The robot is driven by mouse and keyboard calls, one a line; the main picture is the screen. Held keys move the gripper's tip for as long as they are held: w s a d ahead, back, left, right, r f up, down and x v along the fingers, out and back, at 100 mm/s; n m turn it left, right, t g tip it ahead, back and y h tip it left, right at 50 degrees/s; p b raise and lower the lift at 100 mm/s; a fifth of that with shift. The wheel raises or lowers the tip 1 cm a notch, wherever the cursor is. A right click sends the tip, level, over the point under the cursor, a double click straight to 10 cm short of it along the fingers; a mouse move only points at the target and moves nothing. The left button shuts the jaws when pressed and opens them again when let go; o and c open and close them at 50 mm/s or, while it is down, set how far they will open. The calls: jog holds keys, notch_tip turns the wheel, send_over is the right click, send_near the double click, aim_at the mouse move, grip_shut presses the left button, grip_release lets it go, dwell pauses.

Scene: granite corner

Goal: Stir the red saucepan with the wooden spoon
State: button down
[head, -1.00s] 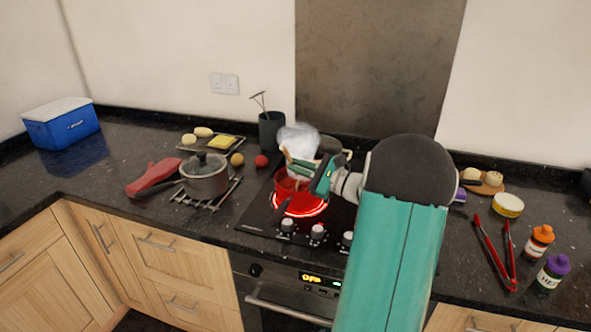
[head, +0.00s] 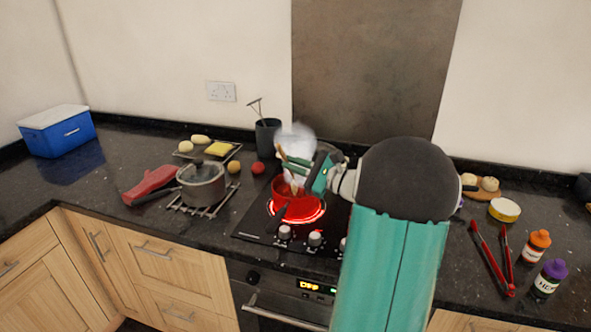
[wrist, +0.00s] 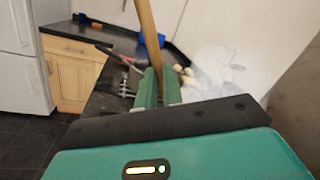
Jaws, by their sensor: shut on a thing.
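The red saucepan (head: 281,187) stands on the hob over a glowing red ring, with white steam rising above it. Its dark handle points toward the front. My gripper (head: 308,178) is just above the saucepan's right side, shut on the wooden spoon (head: 283,156). The spoon is tilted, and its lower part goes down toward the pan. In the wrist view the spoon's handle (wrist: 148,38) rises between the two green fingers of my gripper (wrist: 158,88). The spoon's lower end and the pan's contents cannot be made out.
A lidded grey pot (head: 203,184) sits on a rack left of the hob, beside a red oven mitt (head: 152,184). A dark utensil pot (head: 267,138) stands behind. Hob knobs line the front.

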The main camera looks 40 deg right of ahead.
notch_tip(320, 180, up, 10)
jog(key=s+a, duration=0.1)
jog(key=a, duration=0.1)
jog(key=shift+s+a+f, duration=0.15)
jog(key=shift+a, duration=0.1)
dwell(0.6)
dwell(0.4)
